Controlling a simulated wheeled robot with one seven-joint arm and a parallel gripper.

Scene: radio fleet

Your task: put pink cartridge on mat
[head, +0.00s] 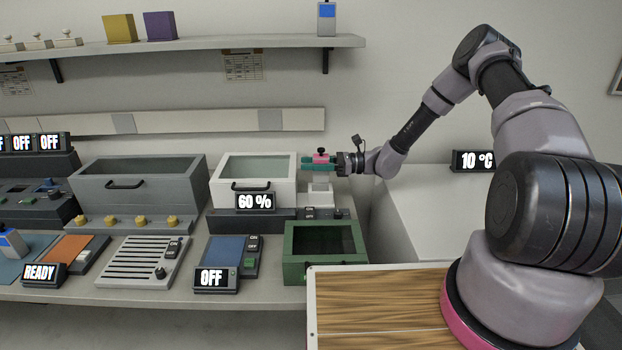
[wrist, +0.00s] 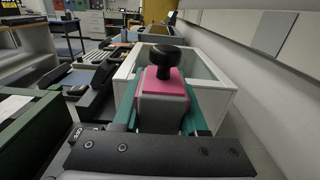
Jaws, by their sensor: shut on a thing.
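The pink cartridge (wrist: 166,82), a grey block with a pink top and a black knob, is between the teal fingers of my gripper (wrist: 162,112) in the wrist view. My gripper (head: 320,166) is shut on it and holds it upright. In the head view the pink cartridge (head: 321,158) shows as a small pink piece above the teal fingers, at the right end of the white bin. A flat blue-grey mat (head: 38,243) lies at the far left of the bench, with a blue-and-white cartridge (head: 11,242) on it.
The white open bin (head: 284,192) is labelled 60 %. A green bin (head: 293,268), a blue pad (head: 225,250) marked OFF, a slotted grey plate (head: 140,262) and an orange pad (head: 68,248) stand along the front. A grey bin (head: 140,195) is behind. A shelf (head: 220,44) runs above.

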